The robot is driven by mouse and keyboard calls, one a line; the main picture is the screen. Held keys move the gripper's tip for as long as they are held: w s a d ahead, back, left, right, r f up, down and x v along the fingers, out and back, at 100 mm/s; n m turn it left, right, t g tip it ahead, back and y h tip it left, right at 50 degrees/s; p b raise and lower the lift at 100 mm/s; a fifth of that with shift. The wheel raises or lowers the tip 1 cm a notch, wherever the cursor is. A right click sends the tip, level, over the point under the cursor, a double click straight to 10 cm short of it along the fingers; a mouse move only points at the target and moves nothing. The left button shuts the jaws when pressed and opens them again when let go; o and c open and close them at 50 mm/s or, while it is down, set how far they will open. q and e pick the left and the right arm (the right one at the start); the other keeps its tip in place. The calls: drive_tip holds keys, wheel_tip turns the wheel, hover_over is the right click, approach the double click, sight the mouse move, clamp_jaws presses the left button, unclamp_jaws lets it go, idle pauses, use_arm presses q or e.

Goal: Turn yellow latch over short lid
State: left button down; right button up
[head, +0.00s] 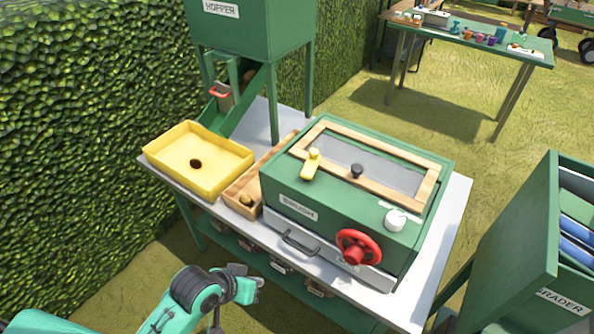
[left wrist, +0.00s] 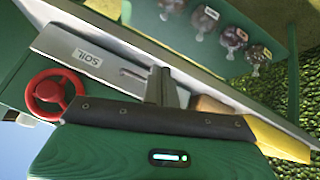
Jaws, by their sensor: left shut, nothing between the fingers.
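The green brush box (head: 340,215) stands on the grey table. On its top is a lid with a pale wooden frame (head: 385,191), a clear pane and a black knob (head: 357,171). The yellow latch (head: 311,164) lies across the frame's front rail near its left end, its round knob toward the back. I cannot tell its pivot. My left gripper (head: 254,289) is low in front of the table, well short of the latch, shut and empty. Its closed fingers (left wrist: 162,84) show in the left wrist view before the drawer marked SOIL (left wrist: 85,58). My right gripper is not in view.
A yellow tray (head: 218,180), wooden trough (head: 238,192) and hopper (head: 250,30) stand left. The grader (head: 520,235) is at right.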

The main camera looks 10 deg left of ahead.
use_arm(q)
drive_tip(key=w+d+r+t+h, duration=0.1)
drive_tip(key=w+d+r+h, duration=0.15)
drive_tip(key=w+r, duration=0.25)
drive_tip(key=n+t+h, duration=0.4)
drive_tip(key=n+h, duration=0.1)
drive_tip(key=n, duration=0.4)
approach(311, 165)
drive_tip(key=w+a+r, duration=0.2)
drive_tip(key=a+r, duration=0.2)
drive_tip(key=a, duration=0.3)
drive_tip(key=shift+y, duration=0.25)
drive_tip(key=p+x, duration=0.3)
drive_tip(key=x, duration=0.5)
drive_tip(key=shift+w+d, duration=0.2)
drive_tip(key=shift+d, duration=0.25)
drive_tip(key=d+p, duration=0.2)
drive_tip(key=d, duration=0.1)
drive_tip(key=shift+f, duration=0.4)
drive_tip(key=shift+d+f+p, duration=0.25)
drive_tip(key=shift+d+p, duration=0.05)
drive_tip(key=shift+d, duration=0.2)
